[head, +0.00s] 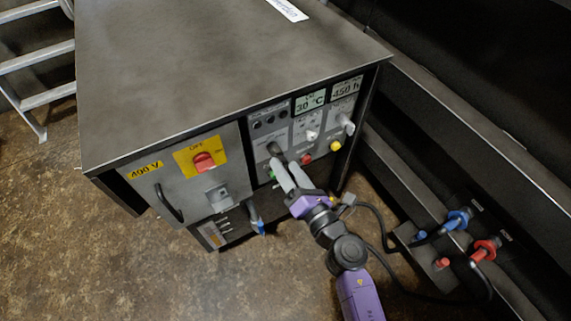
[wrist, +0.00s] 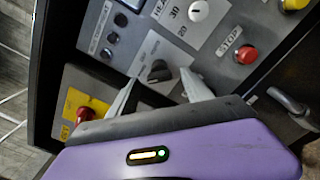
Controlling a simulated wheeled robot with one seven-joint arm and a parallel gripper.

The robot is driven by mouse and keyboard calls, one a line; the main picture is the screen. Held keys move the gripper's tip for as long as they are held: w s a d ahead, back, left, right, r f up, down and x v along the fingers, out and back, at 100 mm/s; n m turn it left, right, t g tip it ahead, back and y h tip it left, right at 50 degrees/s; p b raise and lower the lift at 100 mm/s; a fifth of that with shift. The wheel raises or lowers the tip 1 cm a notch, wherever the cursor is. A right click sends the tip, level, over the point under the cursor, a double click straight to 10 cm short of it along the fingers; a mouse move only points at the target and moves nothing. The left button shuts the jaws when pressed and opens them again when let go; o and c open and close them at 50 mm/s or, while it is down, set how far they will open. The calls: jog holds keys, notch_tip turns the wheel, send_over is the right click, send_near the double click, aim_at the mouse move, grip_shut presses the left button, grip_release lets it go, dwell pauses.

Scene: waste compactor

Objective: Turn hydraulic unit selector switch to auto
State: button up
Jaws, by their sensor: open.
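A black rotary selector knob (wrist: 158,70) sits on a light label plate on the grey control panel in the wrist view. It also shows in the head view as a small dark knob (head: 273,149) just beyond my fingertips. The lettering around it is too small to read, so I cannot tell its position. My gripper (head: 283,165) is open and empty in front of the panel. In the wrist view my fingers (wrist: 160,84) stand to either side of the knob and a little below it. I cannot tell whether they touch the panel.
A red stop button (wrist: 246,54), a white knob (wrist: 198,10) and a yellow button (head: 335,145) sit close by. A red switch on a yellow plate (head: 204,160) is to the left. Blue and red hose couplings (head: 457,220) are at the right. Open floor lies in front.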

jog(key=shift+x, duration=0.95)
grip_shut()
